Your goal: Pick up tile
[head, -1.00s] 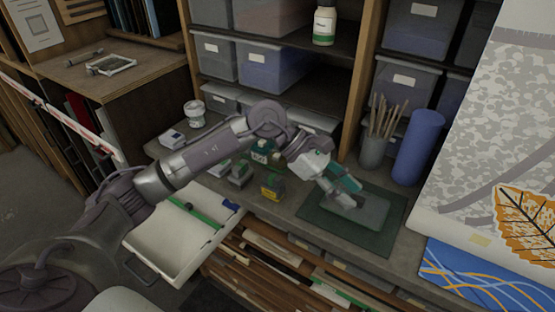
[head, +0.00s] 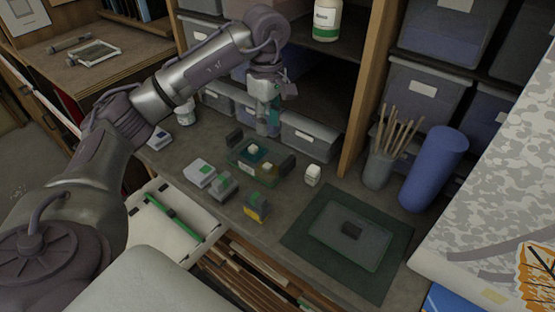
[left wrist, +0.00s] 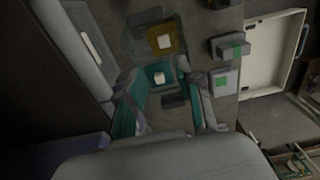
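A small teal glass tile (head: 246,154) with a white knob lies on the workbench; in the left wrist view the teal tile (left wrist: 150,76) lies just beyond my fingertips. An amber tile (left wrist: 163,38) with a white knob is beside it; it also shows in the head view (head: 280,168). My left gripper (head: 268,128) points down above and behind these tiles. In the left wrist view my left gripper (left wrist: 168,100) has its teal-padded fingers apart with nothing held. A clear glass panel (head: 340,246) with a dark block on it lies on a green mat (head: 300,250).
Small blocks (head: 256,206) and a small white bottle (head: 312,175) stand near the tiles. A brush cup (head: 376,170) and blue roll (head: 432,168) stand at right. An open drawer (head: 158,232) juts out at front left. Shelf bins (head: 308,138) stand behind.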

